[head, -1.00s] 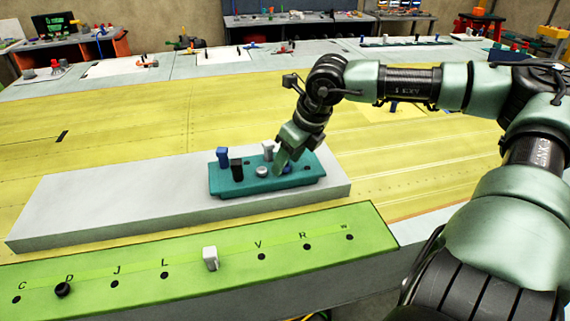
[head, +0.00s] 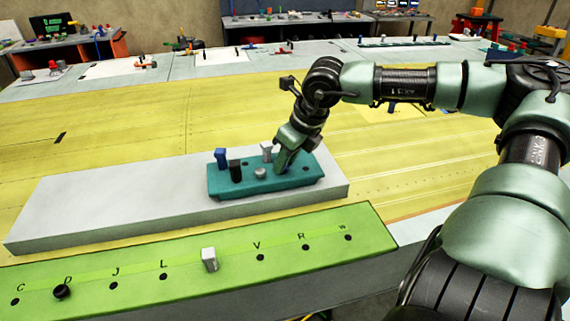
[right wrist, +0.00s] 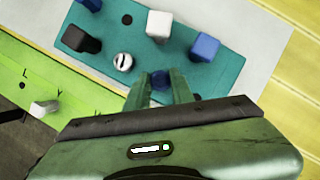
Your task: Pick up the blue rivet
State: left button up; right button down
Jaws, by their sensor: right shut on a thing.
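A teal block (head: 222,188) holds several rivets and also shows in the right wrist view (right wrist: 218,78). My right gripper (head: 281,169) is over the right part of the block. In the right wrist view its fingers (right wrist: 161,86) are shut on a blue rivet (right wrist: 160,78). I cannot tell whether this rivet is clear of its hole. Another blue rivet (right wrist: 206,46) stands beside the white rivet (right wrist: 159,24). A further blue rivet (head: 221,158) stands at the block's left end in the head view. My left gripper is not in view.
A black rivet (head: 236,171) and a silver one (head: 260,173) stand close by in the block. The block rests on a grey slab (head: 110,211).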

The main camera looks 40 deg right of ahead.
notch_tip(320, 180, up, 20)
jog(key=b, duration=0.3)
jog(key=shift+f+b, duration=0.2)
jog(key=shift+b, duration=0.2)
